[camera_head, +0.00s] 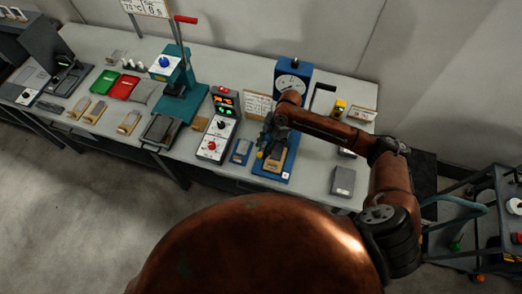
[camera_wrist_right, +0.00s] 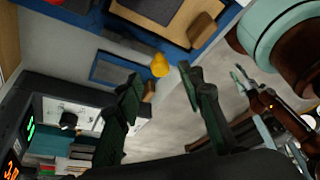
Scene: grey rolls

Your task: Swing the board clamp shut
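The board clamp is a blue fixture (camera_head: 287,172) at the bench's front edge in the head view, with a tan board (camera_head: 273,165) on it. A yellow knob (camera_head: 260,155) shows at its left side, and the same knob (camera_wrist_right: 160,65) shows in the right wrist view. My right gripper (camera_head: 268,142) is over the fixture and hides part of it. In the right wrist view its two dark green fingers (camera_wrist_right: 163,88) are spread apart. The knob lies in the gap between them, and I see no finger touching it. My left gripper is not in view.
A control box with red and green displays (camera_head: 219,125) and a small blue item (camera_head: 241,151) stand left of the fixture. A blue dial gauge (camera_head: 291,84) stands behind. A teal press (camera_head: 180,85) is further left. A grey box (camera_head: 343,181) lies to the right.

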